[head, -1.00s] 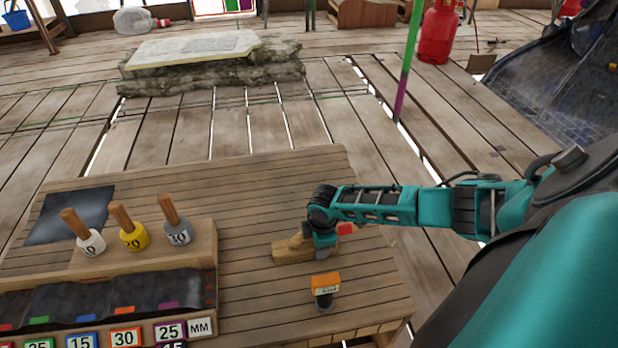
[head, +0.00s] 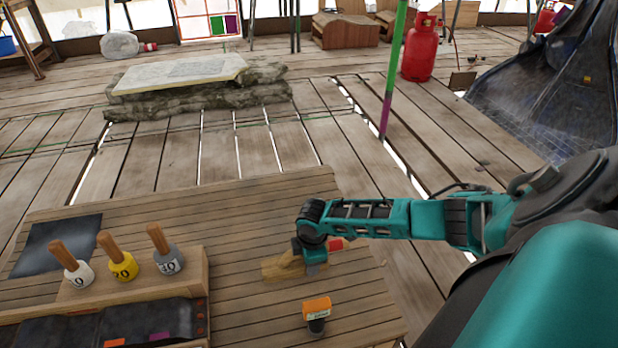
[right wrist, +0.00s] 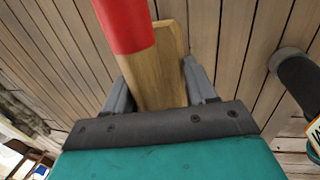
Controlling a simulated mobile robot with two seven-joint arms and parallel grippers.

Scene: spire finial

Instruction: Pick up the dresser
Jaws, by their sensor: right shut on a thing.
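The dresser (head: 283,265), a pale wooden tool with a red handle part, is at the right part of the wooden table (head: 240,215). My right gripper (head: 314,262) is over it, shut on its wood. In the right wrist view the wood of the dresser (right wrist: 162,80) sits between the two grey fingers of my right gripper (right wrist: 162,92), with the red part towards the top. I cannot tell whether the dresser touches the tabletop. My left gripper is not in view.
An orange-and-black tool (head: 317,312) stands near the dresser. A green and purple pole (head: 393,70) rises beyond the table. The tabletop's middle is clear.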

